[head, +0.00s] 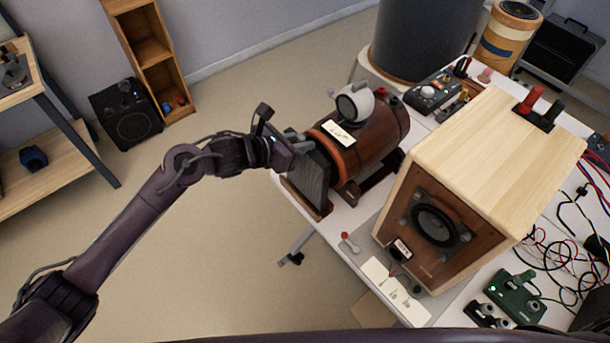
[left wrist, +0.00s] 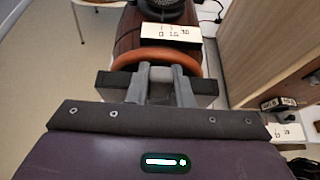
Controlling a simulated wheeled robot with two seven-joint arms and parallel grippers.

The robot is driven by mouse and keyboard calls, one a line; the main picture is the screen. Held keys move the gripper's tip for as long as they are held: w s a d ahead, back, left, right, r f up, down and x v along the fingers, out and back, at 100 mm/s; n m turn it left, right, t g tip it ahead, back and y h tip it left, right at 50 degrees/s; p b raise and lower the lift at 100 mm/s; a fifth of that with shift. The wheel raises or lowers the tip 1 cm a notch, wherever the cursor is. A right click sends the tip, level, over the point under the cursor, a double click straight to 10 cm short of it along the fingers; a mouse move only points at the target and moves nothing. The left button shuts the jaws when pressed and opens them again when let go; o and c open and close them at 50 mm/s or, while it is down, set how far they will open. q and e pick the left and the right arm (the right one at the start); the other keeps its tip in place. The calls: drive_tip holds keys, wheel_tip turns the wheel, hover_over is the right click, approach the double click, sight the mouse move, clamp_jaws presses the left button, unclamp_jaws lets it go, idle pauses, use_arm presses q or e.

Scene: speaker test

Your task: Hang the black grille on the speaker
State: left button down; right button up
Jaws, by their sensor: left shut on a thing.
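The black grille (head: 308,182) is a dark upright panel at the left table edge in the head view, in front of a wooden barrel. My left gripper (head: 298,146) is shut on its top edge. In the left wrist view, the grey fingers (left wrist: 163,88) close on a dark bar (left wrist: 116,80), the grille's top; its face is hidden. A brown wooden strip shows at the grille's foot; I cannot tell whether the grille rests on it. The speaker (head: 498,150) is a pale wooden box with a brown front and round black driver (head: 438,222), with no grille over it. My right gripper is not in view.
The barrel (head: 372,132), with an orange ring (left wrist: 178,60) and a white label, stands close behind the grille. A small red-topped item (head: 346,240) and a white card (head: 396,292) lie before the speaker. Cables and a green device (head: 515,298) crowd the right.

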use_arm(q)
drive_tip(key=shift+r+p, duration=0.95)
drive_tip(key=shift+r, duration=1.05)
drive_tip(key=shift+s, duration=0.1)
